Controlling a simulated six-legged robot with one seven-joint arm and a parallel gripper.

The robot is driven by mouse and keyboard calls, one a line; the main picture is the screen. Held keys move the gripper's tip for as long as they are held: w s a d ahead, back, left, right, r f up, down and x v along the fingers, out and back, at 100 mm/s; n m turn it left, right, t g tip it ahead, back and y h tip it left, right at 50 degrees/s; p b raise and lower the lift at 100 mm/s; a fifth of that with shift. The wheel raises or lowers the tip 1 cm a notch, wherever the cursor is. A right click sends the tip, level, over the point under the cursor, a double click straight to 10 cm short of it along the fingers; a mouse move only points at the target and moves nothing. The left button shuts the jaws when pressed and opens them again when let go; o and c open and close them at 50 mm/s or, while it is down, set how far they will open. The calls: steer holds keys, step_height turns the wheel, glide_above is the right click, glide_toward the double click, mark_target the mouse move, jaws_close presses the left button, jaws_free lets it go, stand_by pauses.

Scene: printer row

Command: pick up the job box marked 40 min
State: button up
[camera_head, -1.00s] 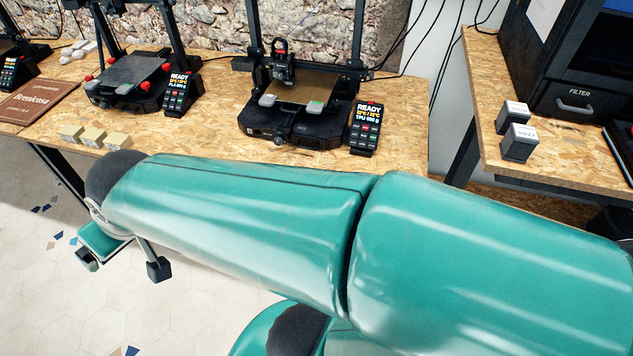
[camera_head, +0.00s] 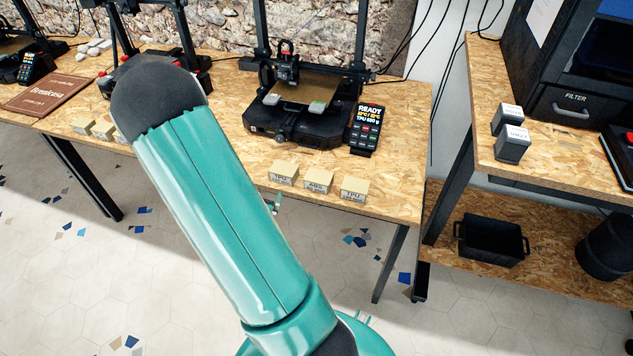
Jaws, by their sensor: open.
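Three small tan job boxes stand in a row at the front of the bench below the middle printer: a left one (camera_head: 284,172), a middle one (camera_head: 318,180) and a right one (camera_head: 353,188). Each has a printed front label, too small to read, so I cannot tell which is marked 40 min. My gripper (camera_head: 277,204) is almost wholly hidden behind my teal arm. Only a small teal and dark sliver shows at the arm's right edge, just below the left box. No box is seen in it.
More tan boxes (camera_head: 82,126) stand at left, one partly behind my arm. The middle printer (camera_head: 308,100) and its display (camera_head: 365,128) stand behind the row. Two dark white-topped boxes (camera_head: 512,144) sit on the right bench. Floor is clear before the bench.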

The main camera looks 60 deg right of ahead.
mark_target(320, 172)
steer(key=s+d+f+g+h, duration=0.1)
steer(key=s+d+h, duration=0.15)
steer(key=s, duration=0.35)
steer(key=s+d+f+g+h, duration=0.2)
steer(key=s+h, duration=0.1)
steer(key=s, duration=0.4)
steer(key=d, duration=0.4)
steer(key=w+d, duration=0.1)
steer(key=d, duration=0.3)
steer(key=w+d, duration=0.1)
steer(key=d, duration=0.4)
steer(key=c, duration=1.1)
steer(key=shift+c, duration=0.2)
